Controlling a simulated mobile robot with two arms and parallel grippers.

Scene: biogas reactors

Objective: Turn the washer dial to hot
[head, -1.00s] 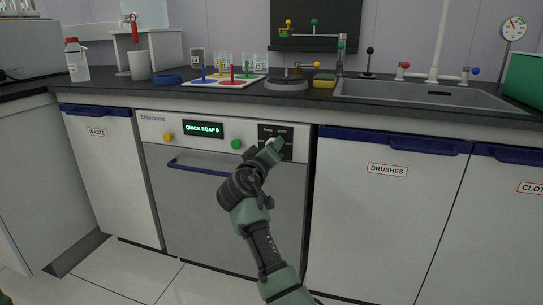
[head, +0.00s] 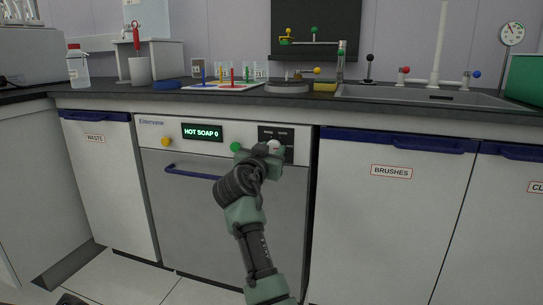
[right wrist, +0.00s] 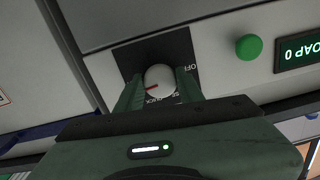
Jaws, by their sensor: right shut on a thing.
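The washer (head: 222,226) stands under the counter, and its display (head: 202,131) reads "HOT SOAP 0". Its white dial (right wrist: 159,82) with a red pointer line sits on a black panel (head: 289,134) at the washer's upper right. In the right wrist view the red line points left; some panel labels around the dial are hidden. My right gripper (right wrist: 159,92) has a finger on each side of the dial and is shut on it. In the head view my right gripper (head: 268,150) partly covers the dial. My left gripper is out of view.
A yellow button (head: 166,142) and a green button (head: 236,147) are on the washer front. A blue door handle (head: 190,171) is below them. The counter above holds a sink (head: 430,97), taps and glassware. Cabinets flank the washer.

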